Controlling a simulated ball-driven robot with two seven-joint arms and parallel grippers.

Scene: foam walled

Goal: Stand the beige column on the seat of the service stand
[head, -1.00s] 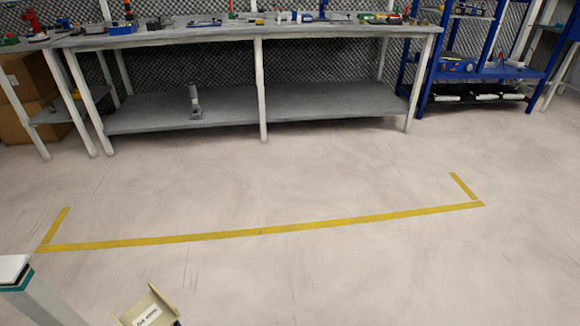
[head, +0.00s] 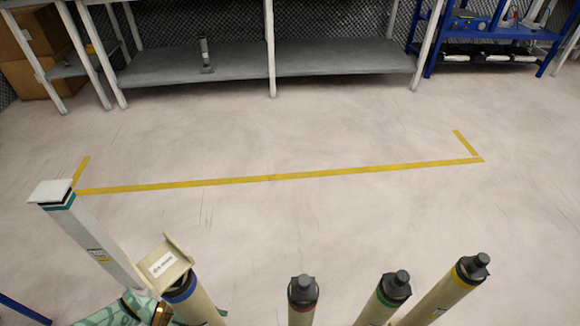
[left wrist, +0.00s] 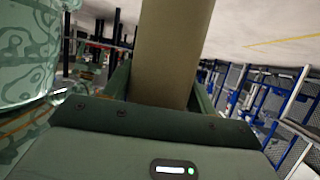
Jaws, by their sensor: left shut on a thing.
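In the left wrist view my left gripper (left wrist: 160,95) is shut on a beige column (left wrist: 175,45), which runs out of the top of the picture. In the head view my left gripper (head: 150,306) is at the lower left, largely hidden. Beside it are a blue-banded beige column (head: 203,304) and a beige labelled plate (head: 165,262) at that column's top. A pale square post (head: 95,240) with a flat white top and teal band is to the left. I cannot tell which of these is the service stand; the labels are unreadable. My right gripper is out of view.
Beige columns with dark caps and red (head: 302,295), green (head: 390,292) and yellow (head: 467,272) bands stand at the bottom. Yellow tape (head: 270,178) crosses the open floor. A grey bench shelf (head: 200,65) and blue shelving (head: 470,45) are at the back.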

